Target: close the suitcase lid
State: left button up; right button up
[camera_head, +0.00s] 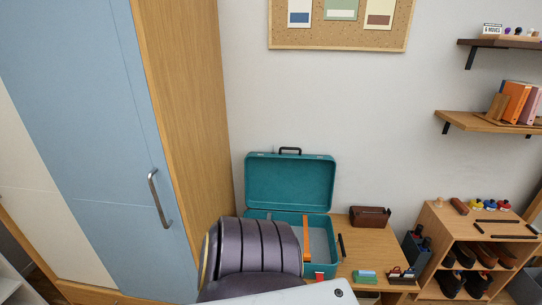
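A teal suitcase stands open on a wooden desk against the wall. Its lid (290,183) is raised upright at the back, with a dark handle (290,150) on the lid's top edge. The base (325,268) lies flat, with a grey interior and a narrow orange item (306,238) standing out in it. The left front part of the base is hidden. Neither my left nor my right gripper is in view.
A tall blue-and-wood cabinet (100,130) rises at left. On the desk (365,247), right of the suitcase, are a brown case (370,216) and small items. A shelf unit (445,222) stands farther right.

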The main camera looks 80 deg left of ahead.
aim_at(300, 182)
jog(key=u, duration=2.45)
jog(key=i+j+z, duration=0.15)
jog(key=i, duration=0.15)
